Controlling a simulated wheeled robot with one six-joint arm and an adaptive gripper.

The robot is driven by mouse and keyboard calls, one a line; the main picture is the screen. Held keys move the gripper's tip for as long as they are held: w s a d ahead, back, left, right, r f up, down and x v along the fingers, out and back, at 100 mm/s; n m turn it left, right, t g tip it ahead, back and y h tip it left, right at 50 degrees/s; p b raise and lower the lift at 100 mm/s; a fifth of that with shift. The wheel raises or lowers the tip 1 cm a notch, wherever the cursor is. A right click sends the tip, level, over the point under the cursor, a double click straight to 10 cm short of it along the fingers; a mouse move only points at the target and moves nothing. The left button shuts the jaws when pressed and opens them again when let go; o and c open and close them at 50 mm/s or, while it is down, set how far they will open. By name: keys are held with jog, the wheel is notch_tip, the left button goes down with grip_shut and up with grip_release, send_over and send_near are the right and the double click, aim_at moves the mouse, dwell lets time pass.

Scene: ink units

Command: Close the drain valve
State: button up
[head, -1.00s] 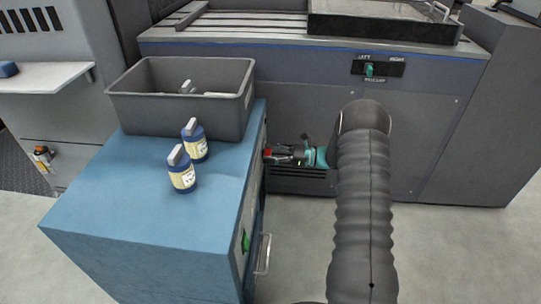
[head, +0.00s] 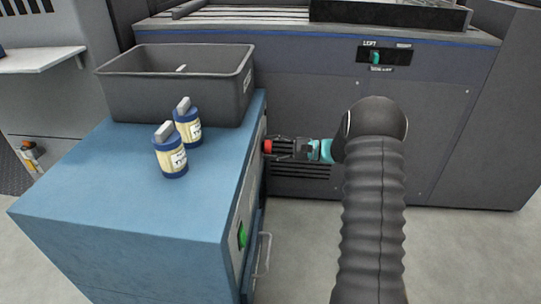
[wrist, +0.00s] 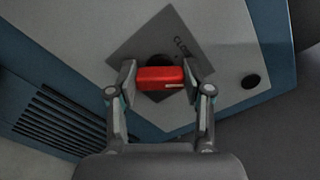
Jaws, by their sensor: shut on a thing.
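The drain valve's red handle (wrist: 162,78) lies between my two fingers in the wrist view, crosswise in the picture, with a finger at each end. My gripper (wrist: 160,82) is shut on it. Behind it is a dark grey square plate (wrist: 188,45) with a round dark hub and lettering, partly readable as "CLO…". The plate is on the light grey side panel of the blue cabinet. In the head view my gripper (head: 279,148) reaches left to this side, and a bit of red handle (head: 267,146) shows at its tip. The plate is hidden there.
A grey machine (head: 440,130) stands behind my arm. Floor is clear at right.

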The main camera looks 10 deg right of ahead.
jog(key=shift+n+b, duration=0.35)
jog(key=shift+n, duration=3.25)
jog(key=shift+f, duration=0.1)
jog(key=o, duration=1.2)
jog(key=shift+d, duration=0.1)
jog(key=shift+c, duration=0.2)
jog(key=v, duration=1.2)
